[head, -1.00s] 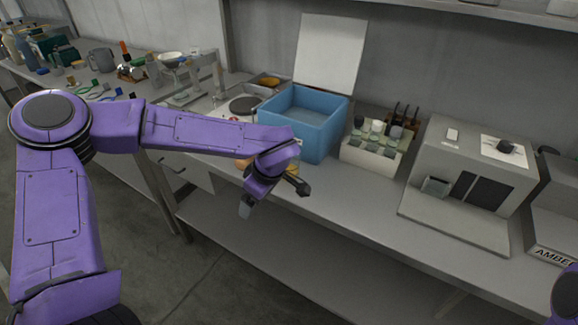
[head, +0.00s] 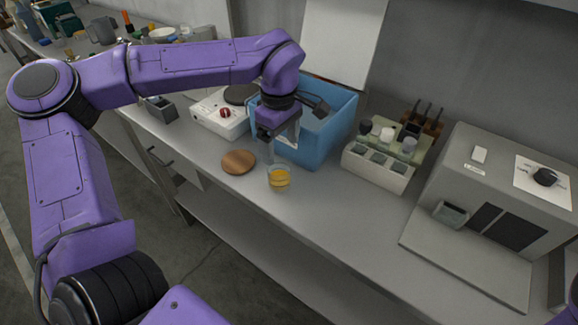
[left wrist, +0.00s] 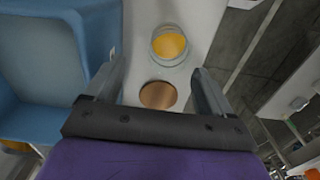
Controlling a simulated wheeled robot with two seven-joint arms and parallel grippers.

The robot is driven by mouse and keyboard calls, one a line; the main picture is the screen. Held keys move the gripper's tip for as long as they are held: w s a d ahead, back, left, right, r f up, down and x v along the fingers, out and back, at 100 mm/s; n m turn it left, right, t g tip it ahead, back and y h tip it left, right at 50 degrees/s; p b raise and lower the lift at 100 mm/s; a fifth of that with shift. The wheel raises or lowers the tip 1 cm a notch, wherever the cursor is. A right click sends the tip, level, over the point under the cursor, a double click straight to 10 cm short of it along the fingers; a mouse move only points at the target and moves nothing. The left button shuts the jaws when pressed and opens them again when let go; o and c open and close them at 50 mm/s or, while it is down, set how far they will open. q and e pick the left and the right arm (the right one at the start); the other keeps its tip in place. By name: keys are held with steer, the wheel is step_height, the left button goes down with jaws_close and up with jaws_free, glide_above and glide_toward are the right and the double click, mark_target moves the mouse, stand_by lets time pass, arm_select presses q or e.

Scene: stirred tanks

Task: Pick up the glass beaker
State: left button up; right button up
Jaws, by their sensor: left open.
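The glass beaker (head: 279,178) holds orange-yellow liquid and stands upright on the grey bench near its front edge. In the left wrist view the beaker (left wrist: 169,43) is ahead of my fingers, apart from them. My left gripper (head: 279,137) is above and behind the beaker, in front of the blue bin. It is open and empty, with its two fingers spread in the left wrist view (left wrist: 158,70). My right gripper is not in view.
A round wooden disc (head: 238,162) lies just left of the beaker. The blue bin (head: 322,145) stands close behind. A rack of jars (head: 378,168) and a grey machine (head: 480,190) stand to the right. A white hotplate (head: 219,113) is at the left. The bench right of the beaker is clear.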

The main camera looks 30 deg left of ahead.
mark_target(279, 175)
arm_select(q)
steer(key=f, duration=0.3)
steer(key=s+f, duration=0.1)
steer(key=f, duration=0.5)
steer(key=shift+s+d+f, duration=0.15)
steer(key=shift+s+f, duration=0.05)
steer(key=shift+f, duration=0.05)
steer(key=c, duration=1)
steer(key=shift+c, duration=0.4)
steer(key=shift+r, duration=0.15)
